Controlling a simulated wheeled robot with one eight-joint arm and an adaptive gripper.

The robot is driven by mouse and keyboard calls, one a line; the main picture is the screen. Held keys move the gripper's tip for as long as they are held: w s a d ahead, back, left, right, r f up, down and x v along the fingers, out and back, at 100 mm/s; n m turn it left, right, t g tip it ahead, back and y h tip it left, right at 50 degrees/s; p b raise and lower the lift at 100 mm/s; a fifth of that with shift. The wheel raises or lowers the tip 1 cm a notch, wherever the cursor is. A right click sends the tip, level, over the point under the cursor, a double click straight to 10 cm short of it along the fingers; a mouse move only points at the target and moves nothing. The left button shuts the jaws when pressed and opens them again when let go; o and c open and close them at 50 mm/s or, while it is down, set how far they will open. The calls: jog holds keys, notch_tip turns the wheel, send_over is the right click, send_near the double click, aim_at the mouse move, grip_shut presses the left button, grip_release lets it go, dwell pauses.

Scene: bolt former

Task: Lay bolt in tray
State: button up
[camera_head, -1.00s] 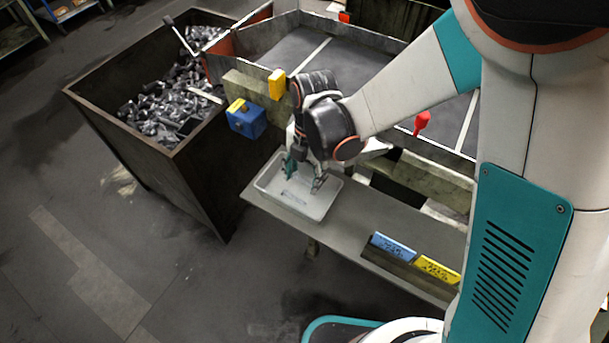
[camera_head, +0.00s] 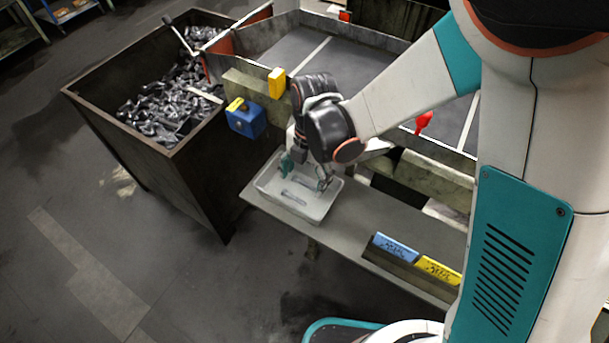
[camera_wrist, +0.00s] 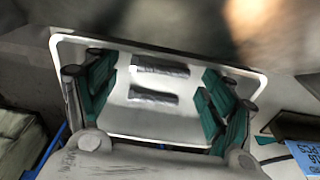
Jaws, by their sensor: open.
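The light grey tray (camera_head: 270,201) sits on the bench's left end. Two short grey metal bolts lie on its floor, roughly parallel and apart: a nearer bolt (camera_head: 294,198) and a farther bolt (camera_head: 308,184). The wrist view shows the upper bolt (camera_wrist: 160,68) and lower bolt (camera_wrist: 153,97) inside the tray rim (camera_wrist: 160,43). My gripper (camera_head: 305,174) is over the tray, pointing down, with its teal-padded fingers spread and nothing held. In the wrist view, my gripper (camera_wrist: 158,95) has one finger on each side of the bolts. I cannot tell its exact height above them.
A dark bin (camera_head: 152,165) full of metal parts stands left of the bench. Blue (camera_head: 394,247) and yellow (camera_head: 437,269) labels stand at the right; bare bench (camera_head: 350,215) lies between.

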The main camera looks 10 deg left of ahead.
aim_at(307, 181)
jog(key=shift+r, duration=0.1)
notch_tip(307, 181, up, 13)
jog(key=w+p, duration=0.1)
jog(key=p, duration=0.3)
jog(key=shift+d, duration=0.35)
jog(key=shift+w+a, duration=0.1)
